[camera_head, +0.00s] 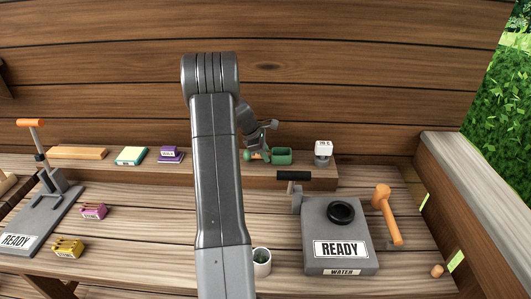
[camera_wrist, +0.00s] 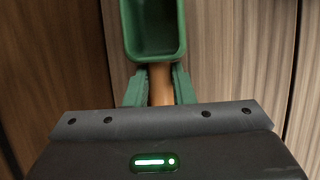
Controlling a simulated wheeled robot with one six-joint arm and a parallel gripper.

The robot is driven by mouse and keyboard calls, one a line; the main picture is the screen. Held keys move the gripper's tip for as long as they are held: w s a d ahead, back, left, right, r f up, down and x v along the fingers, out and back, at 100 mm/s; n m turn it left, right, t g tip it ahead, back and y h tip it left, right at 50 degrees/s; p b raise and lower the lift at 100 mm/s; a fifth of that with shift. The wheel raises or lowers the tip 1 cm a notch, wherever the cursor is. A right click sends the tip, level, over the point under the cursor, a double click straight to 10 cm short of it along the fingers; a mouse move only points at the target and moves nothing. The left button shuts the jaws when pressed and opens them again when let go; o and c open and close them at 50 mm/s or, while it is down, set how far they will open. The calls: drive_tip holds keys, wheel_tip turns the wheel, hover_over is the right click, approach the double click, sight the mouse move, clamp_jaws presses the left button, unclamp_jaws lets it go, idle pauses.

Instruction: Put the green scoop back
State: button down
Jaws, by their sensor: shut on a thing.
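The green scoop (camera_head: 281,156) is at the raised back ledge, right of the middle in the head view. In the wrist view its open green box-shaped head (camera_wrist: 153,30) shows at the top, with an orange-brown handle (camera_wrist: 161,88) below it. My gripper (camera_wrist: 158,86) is shut on that handle, one green finger on each side. I cannot tell whether the scoop touches the ledge.
In front are a grey READY box (camera_head: 316,212), a mallet (camera_head: 388,213) and a white cup (camera_head: 262,262).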

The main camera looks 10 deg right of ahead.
drive_tip(key=shift+f, duration=0.25)
drive_tip(key=c, duration=1.2)
unclamp_jaws()
drive_tip(key=shift+c, duration=0.2)
drive_tip(key=shift+f, duration=0.1)
